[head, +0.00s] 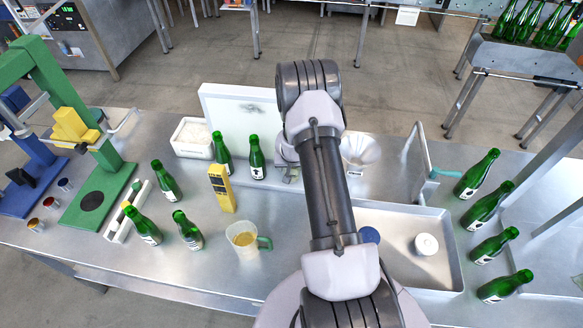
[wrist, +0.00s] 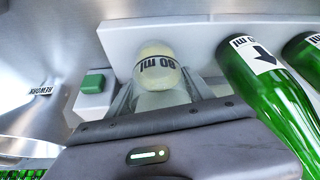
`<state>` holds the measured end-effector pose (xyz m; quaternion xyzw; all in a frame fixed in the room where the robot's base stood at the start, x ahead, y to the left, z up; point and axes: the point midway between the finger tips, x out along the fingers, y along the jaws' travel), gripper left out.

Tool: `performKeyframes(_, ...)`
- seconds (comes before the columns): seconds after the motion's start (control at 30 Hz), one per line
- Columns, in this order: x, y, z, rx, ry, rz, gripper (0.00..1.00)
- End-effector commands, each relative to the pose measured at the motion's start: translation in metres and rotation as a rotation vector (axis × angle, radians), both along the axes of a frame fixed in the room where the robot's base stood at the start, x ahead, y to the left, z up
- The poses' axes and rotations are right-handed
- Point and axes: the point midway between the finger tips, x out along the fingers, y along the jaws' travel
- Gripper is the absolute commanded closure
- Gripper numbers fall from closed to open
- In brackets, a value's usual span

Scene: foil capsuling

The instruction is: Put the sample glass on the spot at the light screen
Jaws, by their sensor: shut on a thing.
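The sample glass (wrist: 158,68) shows in the wrist view as a small rounded vessel with pale, cloudy content and a black "ml" label that reads upside down. My gripper (wrist: 165,97) is shut on it, with a finger on each side. The light screen (head: 229,115) is a white upright panel behind the middle of the bench in the head view. In the wrist view, a long pale ledge (wrist: 205,42) lies just beyond the glass. My arm hides most of the gripper and the glass in the head view. I cannot make out the spot.
Two green bottles (head: 257,158) stand before the screen; bottles (wrist: 262,75) also show right of the glass in the wrist view. A green button (wrist: 93,82) is at its left. A yellow device (head: 221,188) and a jug (head: 243,237) stand nearer. A tray (head: 440,262) lies right.

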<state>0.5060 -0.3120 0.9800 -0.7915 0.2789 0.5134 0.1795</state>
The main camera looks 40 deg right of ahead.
Motion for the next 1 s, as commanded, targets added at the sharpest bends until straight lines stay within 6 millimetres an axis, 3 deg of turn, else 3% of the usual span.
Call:
performKeyframes(0.1,0.000,0.000,-0.004,0.000,0.000,-0.001,0.95)
performKeyframes(0.13,0.000,0.000,-0.003,0.000,0.000,-0.001,0.34)
performKeyframes(0.2,0.000,0.000,-0.003,0.000,0.000,-0.001,0.20)
performKeyframes(0.57,0.000,0.000,0.004,-0.001,-0.001,0.000,0.18)
performKeyframes(0.67,-0.006,0.005,0.022,-0.002,-0.002,0.001,0.18)
performKeyframes(0.9,-0.028,0.023,0.087,-0.001,-0.002,0.000,0.18)
performKeyframes(1.0,-0.034,0.028,0.102,-0.001,-0.001,0.000,0.18)
